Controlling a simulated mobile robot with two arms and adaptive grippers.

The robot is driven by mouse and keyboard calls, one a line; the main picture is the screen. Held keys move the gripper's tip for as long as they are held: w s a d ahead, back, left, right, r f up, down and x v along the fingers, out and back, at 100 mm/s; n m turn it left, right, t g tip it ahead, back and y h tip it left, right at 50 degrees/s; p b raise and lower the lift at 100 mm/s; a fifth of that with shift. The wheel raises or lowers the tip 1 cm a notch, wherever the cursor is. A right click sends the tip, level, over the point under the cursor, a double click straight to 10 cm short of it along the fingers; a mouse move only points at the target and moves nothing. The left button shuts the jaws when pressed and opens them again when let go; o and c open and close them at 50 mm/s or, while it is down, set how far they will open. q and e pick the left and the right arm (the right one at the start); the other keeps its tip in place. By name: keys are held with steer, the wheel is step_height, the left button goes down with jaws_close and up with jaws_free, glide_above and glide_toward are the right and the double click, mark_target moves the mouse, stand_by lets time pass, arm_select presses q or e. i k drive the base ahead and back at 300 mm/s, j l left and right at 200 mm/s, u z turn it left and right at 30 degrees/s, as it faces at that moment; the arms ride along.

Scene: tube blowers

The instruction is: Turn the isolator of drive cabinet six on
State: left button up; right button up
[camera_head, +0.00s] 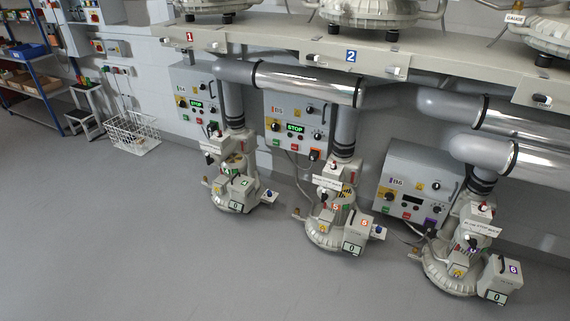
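A grey drive cabinet marked 6 (410,160) is mounted low on the right, behind a blower unit. Its front carries a black rotary knob on a yellow plate (384,191) at the left and another black knob (435,186) at the upper right. I cannot tell for certain which is the isolator, nor its position. The display (411,206) between the controls is dark. A green button (386,210) and a red button (407,216) sit below. Neither of my grippers is in view.
Cabinets marked 5 (294,111) and 4 (181,87) show lit green STOP displays. Blower units (445,276) stand on the floor before the cabinets, under large pipes (310,82) and a long beam. The grey floor (150,240) at left and front is clear.

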mark_target(390, 196)
steer(key=z, duration=0.35)
steer(key=i+z, duration=0.15)
steer(key=z, duration=0.5)
steer(key=i+j, duration=0.05)
